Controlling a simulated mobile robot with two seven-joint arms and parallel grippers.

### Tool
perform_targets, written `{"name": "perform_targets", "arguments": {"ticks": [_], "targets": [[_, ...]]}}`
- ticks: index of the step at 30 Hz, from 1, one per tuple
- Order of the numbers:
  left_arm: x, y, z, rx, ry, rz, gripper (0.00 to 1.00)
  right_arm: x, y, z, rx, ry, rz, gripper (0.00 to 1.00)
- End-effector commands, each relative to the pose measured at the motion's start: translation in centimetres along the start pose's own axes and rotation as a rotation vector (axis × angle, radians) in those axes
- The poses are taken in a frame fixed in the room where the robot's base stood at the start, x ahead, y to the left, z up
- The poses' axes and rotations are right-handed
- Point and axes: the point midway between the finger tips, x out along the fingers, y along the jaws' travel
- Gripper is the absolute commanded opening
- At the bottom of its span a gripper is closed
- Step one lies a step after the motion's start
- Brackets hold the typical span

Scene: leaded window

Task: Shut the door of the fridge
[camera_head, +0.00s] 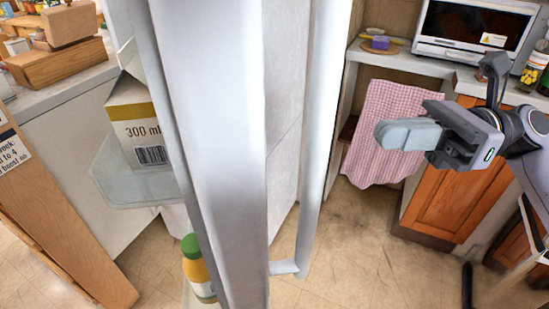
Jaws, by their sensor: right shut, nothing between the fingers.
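The fridge door (225,150) stands open, seen nearly edge-on as a tall pale panel up the middle of the head view. Its long handle (322,120) runs along the right side. Shelves on its left side hold a 300 ml carton (138,125) and, lower down, a bottle with a green cap (195,265). My right gripper (385,134) is to the right of the door and handle, apart from both, shut and empty, with its fingers pointing left. The fridge body is not clearly visible. My left gripper is not in view.
A counter with a toaster oven (475,28), jars and a checked pink towel (385,130) is behind my right gripper. A wooden cabinet door (455,200) is below. At left a counter (60,80) bears wooden blocks. Tiled floor (360,255) is clear right of the door.

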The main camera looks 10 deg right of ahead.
Motion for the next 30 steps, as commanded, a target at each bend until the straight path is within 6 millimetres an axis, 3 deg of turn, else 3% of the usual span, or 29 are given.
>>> {"name": "perform_targets", "arguments": {"ticks": [4, 8, 21, 30], "targets": [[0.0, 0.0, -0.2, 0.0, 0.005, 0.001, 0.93, -0.1, 0.5, 0.0, -0.077, 0.072, 0.019, 0.0], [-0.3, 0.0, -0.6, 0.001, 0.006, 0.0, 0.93, 1.0, 0.6, 0.0, -0.08, 0.074, 0.022, 0.0], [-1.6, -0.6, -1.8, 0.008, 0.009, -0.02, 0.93, 9.7, 0.8, -0.3, -0.076, 0.068, 0.024, 0.0], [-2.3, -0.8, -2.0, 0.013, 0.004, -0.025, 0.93, 13.3, 0.8, -0.8, -0.074, 0.068, 0.021, 0.0]]}}
